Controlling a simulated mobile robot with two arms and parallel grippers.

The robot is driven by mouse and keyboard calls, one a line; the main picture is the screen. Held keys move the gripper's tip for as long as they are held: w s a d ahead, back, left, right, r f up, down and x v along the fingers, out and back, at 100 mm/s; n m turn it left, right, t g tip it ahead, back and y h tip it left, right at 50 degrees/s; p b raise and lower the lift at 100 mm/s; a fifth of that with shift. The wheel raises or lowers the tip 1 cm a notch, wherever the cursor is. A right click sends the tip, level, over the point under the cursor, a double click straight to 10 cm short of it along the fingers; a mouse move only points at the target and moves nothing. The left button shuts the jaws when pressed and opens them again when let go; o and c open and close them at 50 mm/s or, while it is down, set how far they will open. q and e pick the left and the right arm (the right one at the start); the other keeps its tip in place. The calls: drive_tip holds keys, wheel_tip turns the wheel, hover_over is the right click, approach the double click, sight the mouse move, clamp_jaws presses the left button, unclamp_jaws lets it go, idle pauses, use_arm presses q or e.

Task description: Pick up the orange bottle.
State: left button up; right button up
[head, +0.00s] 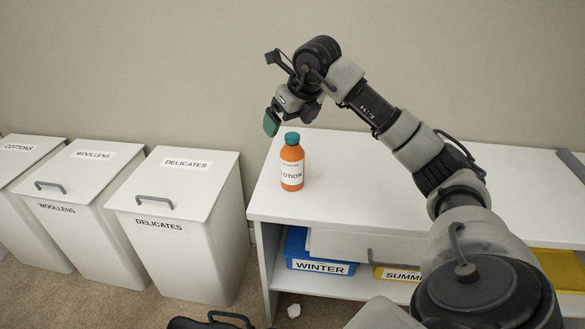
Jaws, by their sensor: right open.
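My right gripper (281,117) is open and empty, in the air just above and slightly left of the bottle's cap in the picture. One green fingertip shows clearly; the other is mostly hidden behind the gripper. I see no contact with the bottle, but the exact gap is hard to judge. My left gripper is not in view.
White lidded bins, including the delicates bin (187,233) and woollens bin (90,205), stand left of the cabinet. A blue winter box (300,248) and yellow summer box (398,273) sit on its shelf. A small white object (294,311) lies on the floor.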

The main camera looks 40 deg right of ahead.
sight(293, 136)
drive_tip(key=shift+m+g+h, duration=0.3)
drive_tip(key=shift+h, duration=0.1)
drive_tip(key=d+f, duration=0.1)
drive_tip(key=f, duration=0.1)
drive_tip(key=w+d+f, duration=0.1)
drive_tip(key=f, duration=0.1)
drive_tip(key=shift+w+d+f+b, duration=0.1)
drive_tip(key=shift+w+d+b, duration=0.1)
drive_tip(key=shift+b, duration=0.15)
drive_tip(key=shift+d+b+x, duration=0.2)
drive_tip(key=shift+x, duration=1.15)
drive_tip(key=shift+d+b+x, duration=0.15)
drive_tip(key=shift+d+x, duration=0.05)
drive_tip(key=shift+x, duration=1.1)
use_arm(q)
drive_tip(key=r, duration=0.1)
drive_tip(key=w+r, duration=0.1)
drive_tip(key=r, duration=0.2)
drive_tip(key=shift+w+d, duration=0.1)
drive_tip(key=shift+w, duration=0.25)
use_arm(e)
drive_tip(key=shift+c, duration=0.5)
drive_tip(key=c, duration=1.4)
drive_tip(key=shift+o, duration=0.2)
